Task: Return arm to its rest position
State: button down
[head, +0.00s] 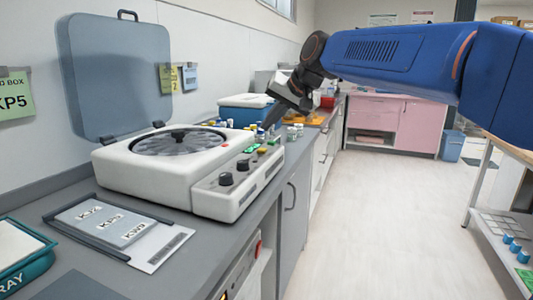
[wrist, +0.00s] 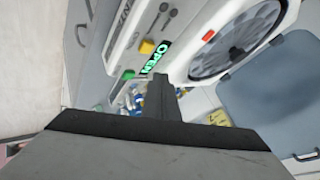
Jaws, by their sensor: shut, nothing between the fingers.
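My blue arm reaches in from the right of the head view. My gripper (head: 270,122) points down and left, over the far right end of the white centrifuge (head: 150,180). In the wrist view, my gripper (wrist: 160,85) is shut and empty, with its tip in front of the centrifuge panel. The centrifuge lid (head: 117,75) stands open, and the rotor (head: 180,141) shows inside. A green lit display reading OPEN (wrist: 156,58) shows near the fingertips. I cannot tell the exact gap between the fingertips and the panel.
Small vials (head: 292,132) stand on the counter behind the centrifuge, near a blue-and-white box (head: 244,108). A card holder (head: 108,222) and a teal tray (head: 22,262) lie in front. A table with blue-capped items (head: 510,240) stands right. The floor between is clear.

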jog(key=s+d+f+h, duration=0.2)
jog(key=s+d+f, duration=0.4)
jog(key=s+d, duration=0.3)
jog(key=s+d+f+h, duration=0.1)
jog(key=s+d+f, duration=0.5)
jog(key=s+d, duration=0.25)
jog(key=s+d+f+h, duration=0.1)
jog(key=s+d+f, duration=0.5)
jog(key=s+f, duration=0.3)
jog(key=s+d+f+g+h, duration=0.1)
jog(key=s+d+f+h, duration=0.1)
jog(key=s+d+f, duration=0.5)
jog(key=s+f, duration=0.2)
jog(key=s, duration=0.2)
jog(key=shift+s+f+g, duration=0.3)
jog(key=shift+f, duration=0.1)
dwell(0.4)
